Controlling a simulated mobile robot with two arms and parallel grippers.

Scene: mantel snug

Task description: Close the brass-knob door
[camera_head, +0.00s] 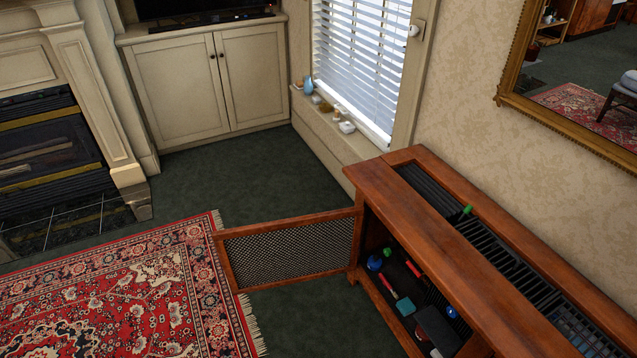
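A wooden cabinet (421,228) stands at the right, along the wall. Its wood-framed door with a mesh panel (290,250) is wide open, swung out to the left from the cabinet's far front corner. I cannot make out a brass knob on this door. Behind it, the cabinet's inside shows several items, among them a blue round thing (375,263) and a red-handled tool (388,286). At the back, two cream cupboard doors (180,90) with small dark knobs are shut. Neither of my grippers is in view.
A red patterned rug (120,295) reaches close to the open door's free end. Dark green carpet (250,175) is clear beyond the door. A fireplace (45,150) is at the left. Small ornaments (330,108) stand on the window ledge.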

